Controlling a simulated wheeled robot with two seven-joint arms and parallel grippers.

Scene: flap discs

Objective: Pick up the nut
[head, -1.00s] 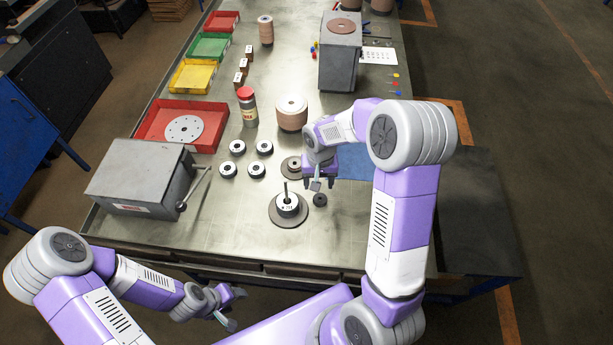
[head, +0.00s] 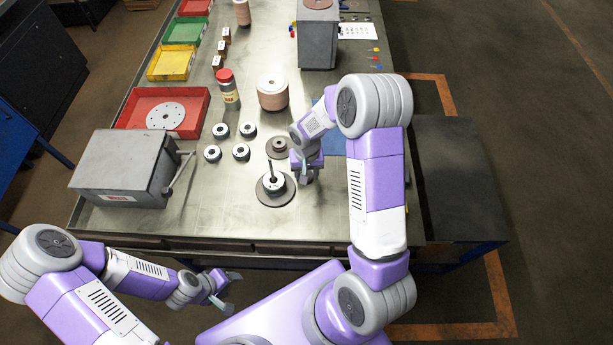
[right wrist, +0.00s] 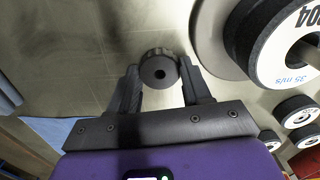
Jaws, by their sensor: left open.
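In the head view my right gripper (head: 304,178) is low over the table, just right of the spindle stand (head: 272,188), and hides the nut. My left gripper (head: 226,290) is open and empty, in front of the table's near edge.
The spindle stand with its white-faced disc and upright pin is close beside my right gripper. Several small black-and-white discs (head: 241,151), a tan disc stack (head: 272,92), a red-capped bottle (head: 228,88) and a grey box (head: 122,168) stand around. The front middle table is clear.

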